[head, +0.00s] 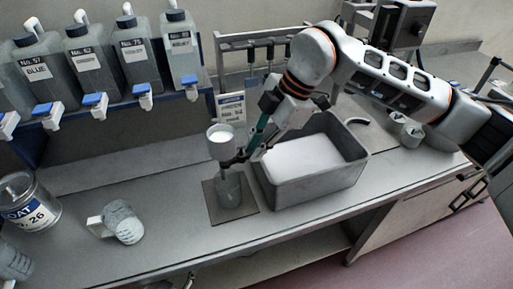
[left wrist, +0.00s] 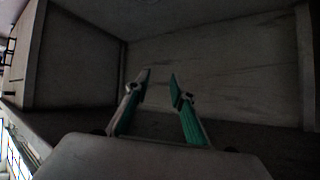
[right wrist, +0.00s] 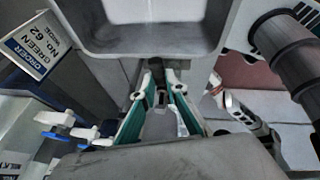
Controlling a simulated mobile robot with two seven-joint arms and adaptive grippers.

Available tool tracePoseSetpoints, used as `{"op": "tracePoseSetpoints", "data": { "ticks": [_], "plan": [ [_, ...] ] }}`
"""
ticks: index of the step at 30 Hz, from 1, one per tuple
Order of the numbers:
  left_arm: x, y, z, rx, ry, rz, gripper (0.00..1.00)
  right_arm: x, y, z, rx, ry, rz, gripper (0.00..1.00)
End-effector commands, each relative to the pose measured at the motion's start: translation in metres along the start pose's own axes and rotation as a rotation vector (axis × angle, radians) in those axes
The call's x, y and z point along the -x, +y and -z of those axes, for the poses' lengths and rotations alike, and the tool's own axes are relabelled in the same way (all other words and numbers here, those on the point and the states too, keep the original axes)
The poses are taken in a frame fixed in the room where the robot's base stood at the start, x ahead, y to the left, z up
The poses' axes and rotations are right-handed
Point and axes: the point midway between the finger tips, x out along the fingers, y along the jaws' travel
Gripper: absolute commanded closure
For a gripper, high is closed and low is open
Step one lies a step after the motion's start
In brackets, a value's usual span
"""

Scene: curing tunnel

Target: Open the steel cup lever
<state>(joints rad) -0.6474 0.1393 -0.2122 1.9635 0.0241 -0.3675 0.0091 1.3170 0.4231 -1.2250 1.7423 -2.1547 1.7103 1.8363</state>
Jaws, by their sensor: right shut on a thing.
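The steel cup (head: 221,145), with white contents, stands above a clear glass beaker (head: 229,192) on a dark square mat (head: 212,203) in the head view. My right gripper (head: 240,157) reaches down from the upper right to the cup's right side. It is shut on a small dark part, apparently the cup lever, which also shows between the fingers in the right wrist view (right wrist: 157,72). The lever's exact position is hard to make out. My left gripper (left wrist: 160,78) is open and empty in the left wrist view, facing dark bare panels; it is not in the head view.
A grey bin (head: 320,190) of white material stands close right of the mat. A clear jug (head: 124,222) and a labelled can (head: 28,200) are at left. Bottles with taps (head: 90,65) line the back shelf. The counter between jug and mat is clear.

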Motion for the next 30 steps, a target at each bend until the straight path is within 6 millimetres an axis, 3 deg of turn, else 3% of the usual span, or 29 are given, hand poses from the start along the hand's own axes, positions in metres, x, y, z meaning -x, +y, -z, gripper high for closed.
{"op": "tracePoseSetpoints", "data": {
  "ticks": [22,30],
  "plan": [
    [0.007,-0.002,0.008,-0.002,-0.005,0.000,0.76,-0.003,0.024,0.004,0.599,0.128,0.249,1.00],
    [0.012,-0.013,-0.004,-0.002,-0.043,0.020,0.76,-0.006,0.029,0.007,0.758,0.162,0.313,1.00]
  ]
}}
